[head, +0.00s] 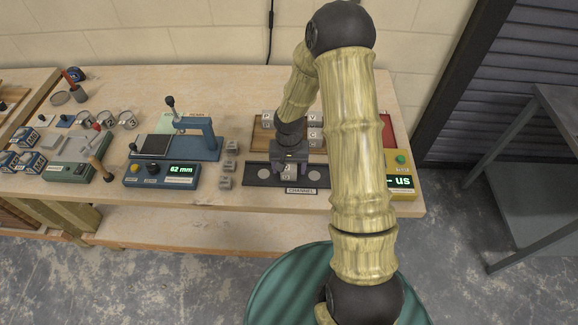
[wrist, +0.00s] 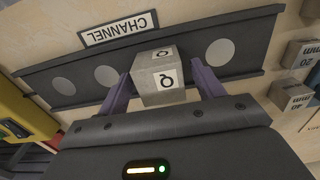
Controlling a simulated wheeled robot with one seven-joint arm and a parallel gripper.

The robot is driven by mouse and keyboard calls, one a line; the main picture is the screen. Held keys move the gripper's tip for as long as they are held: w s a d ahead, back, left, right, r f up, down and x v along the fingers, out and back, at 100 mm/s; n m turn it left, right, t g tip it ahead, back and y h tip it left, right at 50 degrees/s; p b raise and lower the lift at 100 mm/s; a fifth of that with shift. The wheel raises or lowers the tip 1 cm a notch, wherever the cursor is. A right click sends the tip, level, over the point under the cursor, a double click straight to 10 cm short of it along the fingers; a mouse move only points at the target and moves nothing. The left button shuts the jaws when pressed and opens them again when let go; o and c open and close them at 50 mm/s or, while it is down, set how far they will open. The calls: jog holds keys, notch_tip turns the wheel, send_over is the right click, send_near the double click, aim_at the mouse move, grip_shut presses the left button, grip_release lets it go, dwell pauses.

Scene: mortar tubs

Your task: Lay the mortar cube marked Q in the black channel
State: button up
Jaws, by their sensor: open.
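The grey mortar cube marked Q (wrist: 158,77) sits upright on the black channel (wrist: 258,42), with Q showing on its top and one side face. In the head view the cube (head: 287,171) shows under my gripper, within the black channel (head: 258,173). My gripper (wrist: 163,85) is open, with one purple finger on each side of the cube and a narrow gap at each finger. In the head view my gripper (head: 288,162) reaches down over the middle of the channel. The cube's underside is hidden.
Pale discs mark the channel floor on both sides of the cube. Other marked cubes (head: 315,134) stand on a brown tray behind. Several grey cubes (head: 226,167) line up left of the channel. A blue measuring device (head: 170,175) stands further left, a yellow unit (head: 405,187) at right.

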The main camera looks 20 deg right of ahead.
aim_at(289, 166)
notch_tip(289, 166, up, 12)
jog(key=b, duration=0.1)
jog(key=shift+r, duration=0.15)
dwell(0.3)
dwell(0.4)
jog(key=s+r+n+t, duration=0.1)
jog(key=s+r, duration=0.2)
jog(key=s, duration=0.4)
jog(key=s+r+n+t, duration=0.1)
jog(key=s+r+n, duration=0.1)
jog(key=s, duration=0.5)
jog(key=shift+s+r+n+t, duration=0.25)
jog(key=shift+r+n+t, duration=0.05)
jog(key=shift+r, duration=0.4)
